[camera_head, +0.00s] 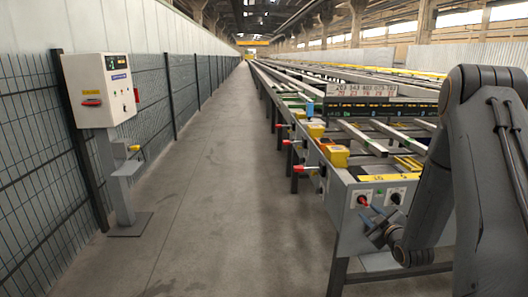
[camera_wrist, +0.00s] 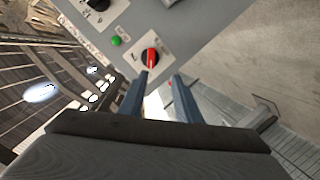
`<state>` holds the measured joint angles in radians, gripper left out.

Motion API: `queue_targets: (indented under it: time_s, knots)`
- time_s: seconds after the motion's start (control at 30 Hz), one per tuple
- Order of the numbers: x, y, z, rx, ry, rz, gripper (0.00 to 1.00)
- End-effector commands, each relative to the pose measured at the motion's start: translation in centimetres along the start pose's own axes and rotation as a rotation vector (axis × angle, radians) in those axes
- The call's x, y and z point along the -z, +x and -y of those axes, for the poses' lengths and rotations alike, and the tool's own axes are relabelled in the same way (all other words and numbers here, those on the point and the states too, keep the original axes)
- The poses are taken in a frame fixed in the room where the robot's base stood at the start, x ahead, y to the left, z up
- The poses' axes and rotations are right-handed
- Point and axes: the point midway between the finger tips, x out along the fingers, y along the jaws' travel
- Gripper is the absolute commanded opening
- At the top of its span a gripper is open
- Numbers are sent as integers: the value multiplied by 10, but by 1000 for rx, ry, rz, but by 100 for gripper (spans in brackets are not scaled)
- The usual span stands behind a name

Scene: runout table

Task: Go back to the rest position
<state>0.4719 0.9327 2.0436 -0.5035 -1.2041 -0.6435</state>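My gripper (camera_head: 378,230) is at the near end of the runout table, just in front of and below its control panel (camera_head: 381,184). In the wrist view my gripper (camera_wrist: 160,76) shows two blue-grey fingers with a clear gap between them and nothing held. A red rotary knob (camera_wrist: 150,57) on a black base shows just beyond the left fingertip. I cannot tell whether they touch. The red knob (camera_head: 363,200) also shows in the head view, with a black knob (camera_head: 395,198) to its right. My arm covers the right side of the head view.
A green button (camera_wrist: 116,41) and a dark knob (camera_wrist: 98,4) are on the panel. The runout table (camera_head: 345,225) carries yellow boxes (camera_head: 338,156) and red-tipped levers. A white control box (camera_head: 99,90) stands left by the mesh fence. The aisle floor (camera_head: 215,190) between is clear.

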Motion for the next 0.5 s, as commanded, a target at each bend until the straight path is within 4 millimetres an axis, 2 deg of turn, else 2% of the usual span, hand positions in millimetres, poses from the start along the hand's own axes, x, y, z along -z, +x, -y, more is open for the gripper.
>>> queue_targets:
  time_s: [0.03,0.17,0.27,0.37,0.5]
  knots:
    - [20,-4,-1,37,23,51,30]
    - [46,-25,10,129,107,220,30]
    - [65,-52,21,190,178,353,30]
    - [85,-87,34,244,251,489,30]
    - [113,-149,55,312,355,683,30]
